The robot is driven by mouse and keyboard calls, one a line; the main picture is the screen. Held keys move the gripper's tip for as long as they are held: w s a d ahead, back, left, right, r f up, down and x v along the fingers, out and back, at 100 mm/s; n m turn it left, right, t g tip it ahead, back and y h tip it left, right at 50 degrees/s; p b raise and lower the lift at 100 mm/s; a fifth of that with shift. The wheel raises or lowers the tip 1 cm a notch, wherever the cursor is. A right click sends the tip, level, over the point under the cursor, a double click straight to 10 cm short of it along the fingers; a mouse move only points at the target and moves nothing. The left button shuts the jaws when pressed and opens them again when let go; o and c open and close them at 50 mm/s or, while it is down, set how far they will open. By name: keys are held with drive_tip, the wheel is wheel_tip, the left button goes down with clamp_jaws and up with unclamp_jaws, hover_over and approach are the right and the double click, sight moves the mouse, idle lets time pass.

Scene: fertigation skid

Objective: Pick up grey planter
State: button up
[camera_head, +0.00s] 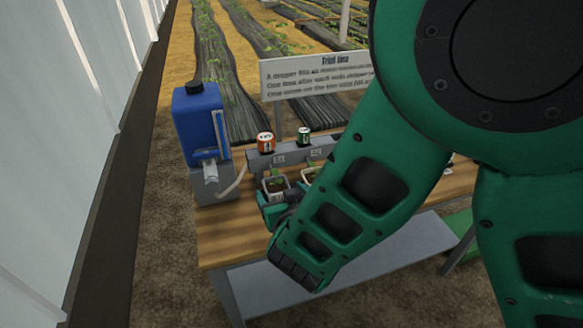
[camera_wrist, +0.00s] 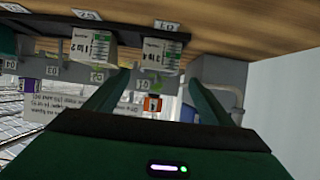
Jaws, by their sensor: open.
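Two small square pale grey-white planters stand on the bench by the grey rack, one at the left (camera_head: 276,186) and one further right (camera_head: 309,173), partly hidden by my arm. In the wrist view, which looks upside down, they show as the right planter (camera_wrist: 161,55) and the left planter (camera_wrist: 92,46), both with printed labels. I cannot tell by colour which is the grey one. My gripper (camera_wrist: 158,78) is open, its fingertips spread either side of the view of the right planter. Nothing is held. Contact cannot be made out.
A blue tank (camera_head: 196,122) with a hose stands at the bench's left end. An orange can (camera_head: 265,142) and a green can (camera_head: 304,135) sit on the grey rack. A sign (camera_head: 310,76) stands behind. The bench front (camera_head: 225,240) is clear at the left.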

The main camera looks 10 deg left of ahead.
sight(274, 183)
drive_tip(key=shift+x, duration=3.35)
drive_tip(key=shift+w+d, duration=0.1)
drive_tip(key=shift+d, duration=0.05)
drive_tip(key=c, duration=1.2)
drive_tip(key=shift+r, duration=0.1)
